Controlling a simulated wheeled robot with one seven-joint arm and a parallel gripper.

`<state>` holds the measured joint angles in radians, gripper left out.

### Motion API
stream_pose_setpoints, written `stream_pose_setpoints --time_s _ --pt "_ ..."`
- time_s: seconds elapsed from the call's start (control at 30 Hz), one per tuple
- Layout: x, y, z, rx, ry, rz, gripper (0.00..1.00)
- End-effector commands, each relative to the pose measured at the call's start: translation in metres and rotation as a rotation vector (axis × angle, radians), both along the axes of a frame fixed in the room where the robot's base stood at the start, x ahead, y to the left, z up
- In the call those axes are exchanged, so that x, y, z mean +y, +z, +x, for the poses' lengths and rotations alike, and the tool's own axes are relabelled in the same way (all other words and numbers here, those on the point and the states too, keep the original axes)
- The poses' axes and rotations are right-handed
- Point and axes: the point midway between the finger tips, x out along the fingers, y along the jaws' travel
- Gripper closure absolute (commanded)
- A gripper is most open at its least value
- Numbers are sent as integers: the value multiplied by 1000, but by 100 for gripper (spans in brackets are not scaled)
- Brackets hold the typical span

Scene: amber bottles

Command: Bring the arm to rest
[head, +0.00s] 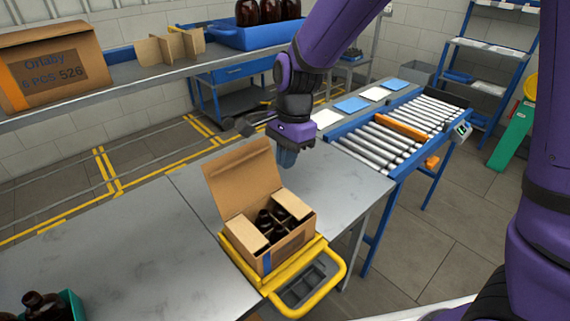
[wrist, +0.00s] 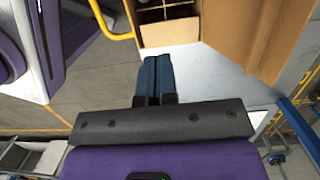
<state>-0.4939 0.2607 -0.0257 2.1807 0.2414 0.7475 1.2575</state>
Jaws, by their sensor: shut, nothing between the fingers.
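My gripper (head: 287,158) hangs from my purple arm above the metal table, just behind the open cardboard box. In the wrist view its two blue fingers (wrist: 154,76) are pressed together with nothing between them. The cardboard box (head: 290,241) stands in a yellow frame (head: 334,286) at the table's front edge, its tall flap (head: 242,181) raised. Dark amber bottles (head: 271,222) and cardboard pieces show inside it. The box also shows at the top of the wrist view (wrist: 172,33), apart from the fingers.
A roller conveyor (head: 385,141) stands to the right behind the table. A shelf (head: 130,86) at the back holds a printed carton (head: 50,68), cardboard dividers (head: 170,48) and a blue tray (head: 255,37) of bottles. A green bin (head: 72,304) with bottles sits front left.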

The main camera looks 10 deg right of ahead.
Motion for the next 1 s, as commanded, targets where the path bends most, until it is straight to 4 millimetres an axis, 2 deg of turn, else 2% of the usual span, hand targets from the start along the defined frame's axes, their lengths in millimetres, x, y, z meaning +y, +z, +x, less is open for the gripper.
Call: stream_pose_setpoints --time_s 0.17,0.27,0.57,0.8,1.0 --pt "-2 6 0 -4 5 1 100" --pt "-11 17 -2 -26 33 10 100" --pt "-76 88 -25 -186 246 34 100" --pt "-128 135 -60 -323 436 4 100" --pt "-166 163 -97 -426 592 -55 100"
